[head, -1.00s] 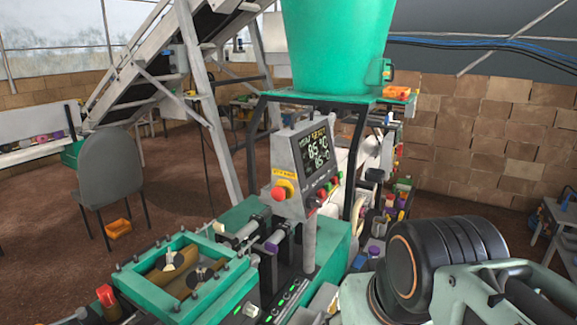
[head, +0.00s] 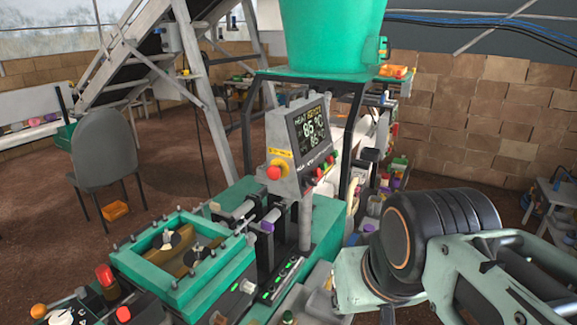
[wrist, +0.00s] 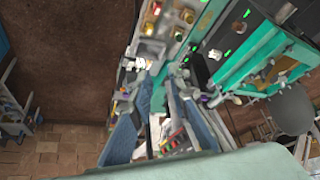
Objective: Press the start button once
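The machine's grey control box (head: 290,150) with a lit display stands at the centre of the head view. A large red knob on a yellow base (head: 277,170) is on its left side, and small red and green buttons (head: 325,168) run along its lower right edge. No start label is readable, so I cannot tell which button is start. My gripper (wrist: 152,98) shows in the wrist view with its two blue-grey fingers apart and nothing clear between them. Coloured buttons (wrist: 186,16) lie beyond the fingertips at the top. The head view does not show the fingers.
A green-framed mould (head: 180,262) sits at the machine's front left. Another panel (head: 75,312) with an orange knob and red buttons is at the lower left edge. A green hopper (head: 335,35) stands above. A grey chair (head: 104,155) stands left on open brown floor.

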